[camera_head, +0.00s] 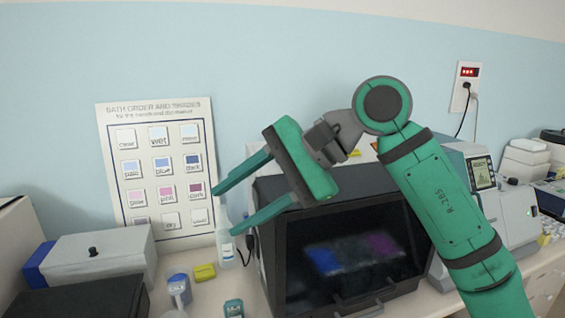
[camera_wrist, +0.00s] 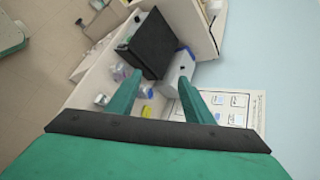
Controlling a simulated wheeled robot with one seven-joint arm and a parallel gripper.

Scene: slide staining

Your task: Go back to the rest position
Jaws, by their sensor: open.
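My gripper (camera_head: 222,208) is open and empty in the head view, raised in front of the wall chart and the upper left of the dark cabinet. Its two green fingers point to the left and slightly down, well apart. In the wrist view my gripper (camera_wrist: 158,92) also shows open, with nothing between the fingers but the bench far below. It touches nothing that I can see. My green arm comes up from the lower right of the head view and bends over the cabinet.
A dark-fronted cabinet (camera_head: 345,270) stands on the bench under my arm. A bath-order chart (camera_head: 120,148) is on the wall. A grey box (camera_head: 100,258), a white bottle (camera_head: 225,245) and a yellow item (camera_head: 204,272) are at left. A device with a screen (camera_head: 483,175) is at right.

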